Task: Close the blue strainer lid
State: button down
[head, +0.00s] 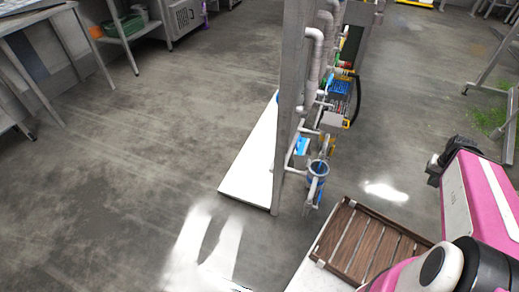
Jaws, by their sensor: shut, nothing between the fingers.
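A small blue cylindrical body (317,170), which looks like the blue strainer, stands upright on the pipework in the head view, just right of the grey post. Its top shows a pale rim. It is too small to tell the lid's position. My gripper (437,167) appears as the dark end of my pink arm at the right. It is shut and empty, well to the right of the strainer and apart from it. Its fingertips are hard to make out.
A slatted wooden tray (365,240) lies in front. Tables line the left side, and the grey floor (150,170) is open there.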

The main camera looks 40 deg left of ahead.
aim_at(303, 150)
jog(key=k+j+u, duration=0.2)
jog(key=j+u, duration=0.2)
jog(key=j, duration=0.15)
jog(key=k+j+u, duration=0.15)
jog(key=j+u, duration=0.2)
jog(key=j, duration=0.2)
jog(key=j+u, duration=0.4)
jog(key=j, duration=0.2)
jog(key=j+u, duration=0.4)
jog(key=j, duration=0.2)
